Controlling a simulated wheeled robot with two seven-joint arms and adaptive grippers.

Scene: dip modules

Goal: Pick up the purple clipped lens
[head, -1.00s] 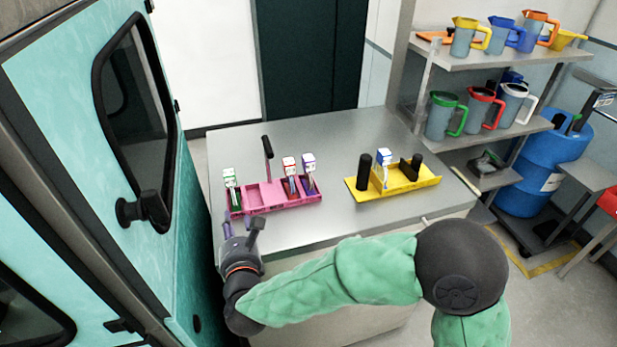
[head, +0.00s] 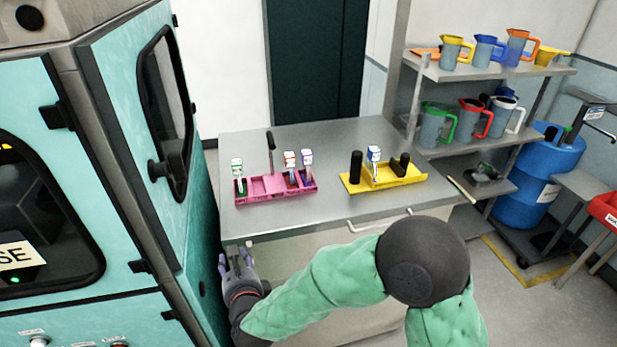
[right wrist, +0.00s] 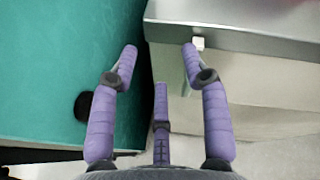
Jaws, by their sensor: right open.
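The pink tray (head: 275,196) stands on the metal table and holds several upright items with coloured clips. The one with the purple clip (head: 307,160) stands at its right end, next to a red-clipped one (head: 290,162). A green-clipped one (head: 238,172) stands at the left end. My right gripper (head: 236,258), with purple fingers, is off the table's front left corner, apart from the tray. In the right wrist view its fingers (right wrist: 160,50) are spread and empty, beside the table edge. My left gripper is not in view.
The metal table (head: 330,213) has free surface before the trays. A yellow tray (head: 385,182) with a blue-clipped item (head: 374,155) and black parts stands to the right. A teal cabinet (head: 165,250) rises close to the left of my gripper. Shelves with jugs (head: 475,120) stand right.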

